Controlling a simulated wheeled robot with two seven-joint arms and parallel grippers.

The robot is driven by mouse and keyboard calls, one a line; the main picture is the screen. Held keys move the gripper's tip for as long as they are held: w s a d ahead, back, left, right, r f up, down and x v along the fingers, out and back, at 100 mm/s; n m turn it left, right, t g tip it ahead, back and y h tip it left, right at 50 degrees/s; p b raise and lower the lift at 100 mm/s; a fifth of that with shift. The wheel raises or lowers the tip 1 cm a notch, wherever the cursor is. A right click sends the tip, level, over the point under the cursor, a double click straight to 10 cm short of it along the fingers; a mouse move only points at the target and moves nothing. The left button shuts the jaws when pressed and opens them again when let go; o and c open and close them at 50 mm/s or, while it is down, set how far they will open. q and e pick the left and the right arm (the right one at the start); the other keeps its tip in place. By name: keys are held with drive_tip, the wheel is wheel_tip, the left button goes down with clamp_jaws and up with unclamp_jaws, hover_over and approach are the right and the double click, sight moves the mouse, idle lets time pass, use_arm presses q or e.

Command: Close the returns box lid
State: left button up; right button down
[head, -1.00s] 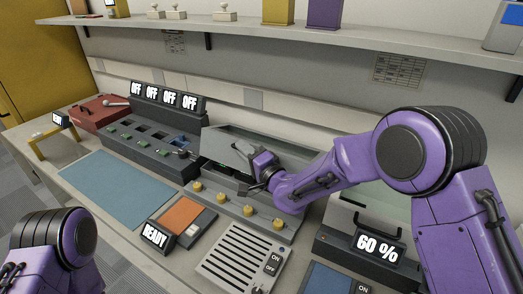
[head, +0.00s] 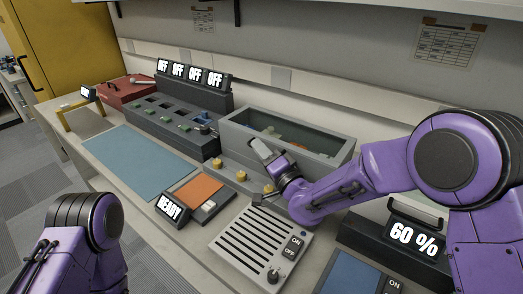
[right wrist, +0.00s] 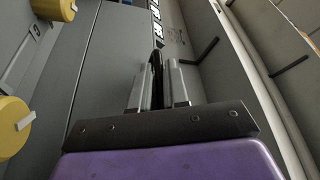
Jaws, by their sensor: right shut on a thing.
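The grey box at the back of the bench, which looks like the returns box (head: 326,143), stands open at the top with small green and orange things inside. My right gripper (head: 262,152) is at its front side, low by the front rim. In the right wrist view my right gripper (right wrist: 158,84) is shut on a thin dark piece (right wrist: 157,62) that looks like the lid's handle. The lid itself is hard to make out; the arm hides part of the box front. My left gripper is out of view; only my left arm shows.
Yellow knobs (head: 214,163) stand along the console in front of the box. A console with OFF displays (head: 190,73) is to its left. A slotted panel (head: 253,238) and a 60 % display (head: 414,234) are nearer. A blue mat (head: 143,163) is clear.

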drive_tip(key=shift+s+f, duration=0.1)
drive_tip(key=shift+f, duration=0.1)
drive_tip(key=c, duration=1.5)
unclamp_jaws()
drive_tip(key=b+v, duration=0.2)
drive_tip(key=v, duration=0.7)
drive_tip(key=shift+s+d+f, duration=0.1)
drive_tip(key=shift+s, duration=0.2)
drive_tip(key=shift+s+d, duration=0.2)
drive_tip(key=shift+s, duration=0.15)
